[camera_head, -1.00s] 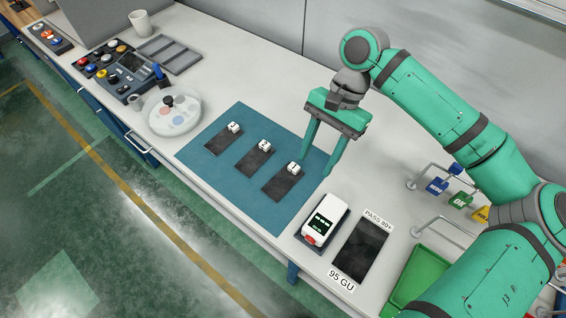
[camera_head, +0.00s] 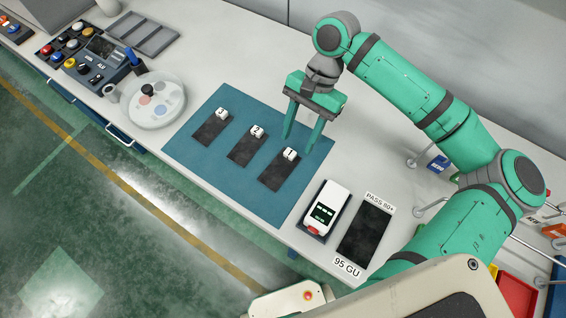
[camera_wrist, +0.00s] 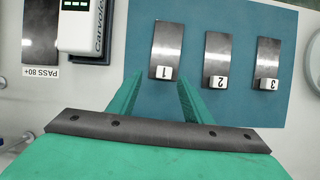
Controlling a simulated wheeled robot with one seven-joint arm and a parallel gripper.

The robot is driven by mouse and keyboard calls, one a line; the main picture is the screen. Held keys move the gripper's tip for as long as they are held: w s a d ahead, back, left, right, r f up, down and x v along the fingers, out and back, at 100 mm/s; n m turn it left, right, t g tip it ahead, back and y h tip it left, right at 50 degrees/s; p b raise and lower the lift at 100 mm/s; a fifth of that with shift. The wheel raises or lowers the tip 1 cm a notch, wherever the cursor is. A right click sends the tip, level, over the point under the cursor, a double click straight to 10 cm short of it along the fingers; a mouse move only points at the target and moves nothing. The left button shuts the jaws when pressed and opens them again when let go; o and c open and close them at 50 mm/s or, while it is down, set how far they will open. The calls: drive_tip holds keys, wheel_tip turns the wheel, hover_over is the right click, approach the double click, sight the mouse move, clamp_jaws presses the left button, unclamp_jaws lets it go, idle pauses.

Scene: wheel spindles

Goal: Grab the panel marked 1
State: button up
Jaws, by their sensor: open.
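The panel marked 1 (camera_head: 277,173) is a dark flat plate with a white block labelled 1 (camera_head: 290,154) at its far end. It lies on the blue mat (camera_head: 232,197), nearest the white meter. Panels marked 2 (camera_head: 246,149) and 3 (camera_head: 210,130) lie beside it. My green gripper (camera_head: 301,146) is open and empty, pointing down by the block end of panel 1. In the wrist view, panel 1 (camera_wrist: 168,42) and its block lie ahead, between the lines of my open fingers (camera_wrist: 161,79). Exact height above the mat is unclear.
A white handheld meter (camera_head: 326,207) and a dark plate (camera_head: 364,232) with "PASS 80+" and "95 GU" labels are right of the mat. A round white palette (camera_head: 153,105), control box (camera_head: 98,55) and grey tray (camera_head: 140,32) stand left. Coloured hooks (camera_head: 437,165) are at right.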

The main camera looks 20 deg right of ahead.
sight(291, 152)
drive_tip(key=x, duration=0.4)
drive_tip(key=shift+w+a+f, duration=0.2)
drive_tip(key=shift+w+f, duration=0.15)
drive_tip(key=shift+f, duration=0.05)
clamp_jaws()
drive_tip(key=shift+r, duration=0.15)
